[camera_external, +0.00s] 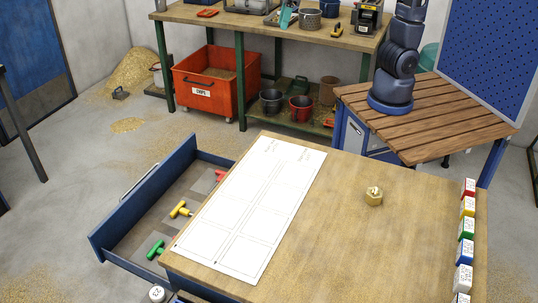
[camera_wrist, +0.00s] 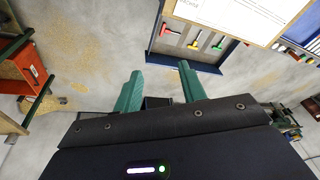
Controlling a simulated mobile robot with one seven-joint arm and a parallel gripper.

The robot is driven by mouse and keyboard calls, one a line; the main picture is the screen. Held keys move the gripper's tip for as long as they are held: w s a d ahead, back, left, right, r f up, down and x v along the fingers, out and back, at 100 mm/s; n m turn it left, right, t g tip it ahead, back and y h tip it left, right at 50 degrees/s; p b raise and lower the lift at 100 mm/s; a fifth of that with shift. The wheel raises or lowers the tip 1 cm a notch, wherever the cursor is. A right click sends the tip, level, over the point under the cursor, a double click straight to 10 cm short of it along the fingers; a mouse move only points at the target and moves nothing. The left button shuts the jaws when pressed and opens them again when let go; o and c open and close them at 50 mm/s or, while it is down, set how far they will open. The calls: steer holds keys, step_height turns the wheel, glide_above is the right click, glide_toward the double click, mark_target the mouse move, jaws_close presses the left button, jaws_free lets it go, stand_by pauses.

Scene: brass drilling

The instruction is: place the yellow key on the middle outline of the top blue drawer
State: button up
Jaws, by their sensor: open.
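The blue drawer (camera_external: 107,246) is pulled out from the left side of the wooden workbench. A yellow T-shaped key (camera_external: 181,209) lies in the middle of it, between a green key (camera_external: 156,249) at the near end and a red key (camera_external: 220,175) at the far end. The wrist view shows the yellow key (camera_wrist: 196,42) beyond my fingertips.
A white sheet with printed boxes (camera_external: 255,205) covers the bench's left part. A brass piece (camera_external: 373,196) stands on the bench, and several labelled coloured blocks (camera_external: 466,225) line its right edge. A red bin (camera_external: 215,78) is on the floor behind.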

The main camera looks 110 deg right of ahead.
steer(key=s+d+f+n, duration=0.1)
steer(key=s+f, duration=0.1)
steer(key=s, duration=1.1)
steer(key=s+d+f+n+t, duration=0.1)
steer(key=s+d+f+n, duration=0.1)
steer(key=s, duration=1.2)
steer(key=shift+s+f+t, duration=0.15)
steer(key=shift+f+t, duration=0.1)
steer(key=shift+t, duration=0.05)
